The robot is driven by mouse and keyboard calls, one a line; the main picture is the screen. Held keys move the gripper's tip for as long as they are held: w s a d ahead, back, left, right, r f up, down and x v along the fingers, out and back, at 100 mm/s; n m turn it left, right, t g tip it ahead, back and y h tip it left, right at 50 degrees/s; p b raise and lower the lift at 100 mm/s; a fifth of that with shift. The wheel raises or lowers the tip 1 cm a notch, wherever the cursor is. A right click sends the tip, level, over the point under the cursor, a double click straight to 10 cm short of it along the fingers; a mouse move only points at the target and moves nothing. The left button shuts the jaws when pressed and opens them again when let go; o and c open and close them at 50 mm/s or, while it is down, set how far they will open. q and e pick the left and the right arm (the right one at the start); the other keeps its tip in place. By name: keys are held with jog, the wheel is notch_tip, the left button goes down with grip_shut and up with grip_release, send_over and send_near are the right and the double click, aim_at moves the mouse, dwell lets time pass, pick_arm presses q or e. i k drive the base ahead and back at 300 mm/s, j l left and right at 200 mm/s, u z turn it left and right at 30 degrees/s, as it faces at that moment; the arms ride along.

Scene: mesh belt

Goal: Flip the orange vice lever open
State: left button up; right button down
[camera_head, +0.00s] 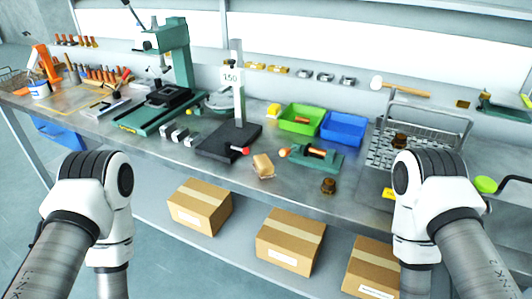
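A small green vice (327,163) stands near the front edge of the bench, right of centre. An orange lever (285,153) with a rounded end shows at its left side and looks roughly level. A brownish cylinder lies across the top of the vice; I cannot tell whether it is part of the lever. My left arm rises at the lower left and my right arm at the lower right. Both bend downward in front of the bench, and neither gripper shows. Nothing of mine touches the vice.
A cardboard-coloured block (263,166) and a dark brown nut (328,186) lie near the vice. Behind it are a green bin (301,131) and a blue bin (341,142). A height stand (233,150) is left, a mesh tray (381,160) right. Boxes (290,263) sit on the lower shelf.

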aim_at(284, 152)
jog(key=i+j+z, duration=0.1)
jog(key=j, duration=0.3)
jog(key=i+j, duration=0.15)
jog(key=j, duration=0.3)
jog(key=i+j+z, duration=0.15)
jog(key=j, duration=0.25)
jog(key=i+j+z, duration=0.1)
jog(key=j, duration=0.35)
jog(key=i+j, duration=0.1)
jog(key=j, duration=0.35)
jog(key=l+z, duration=0.05)
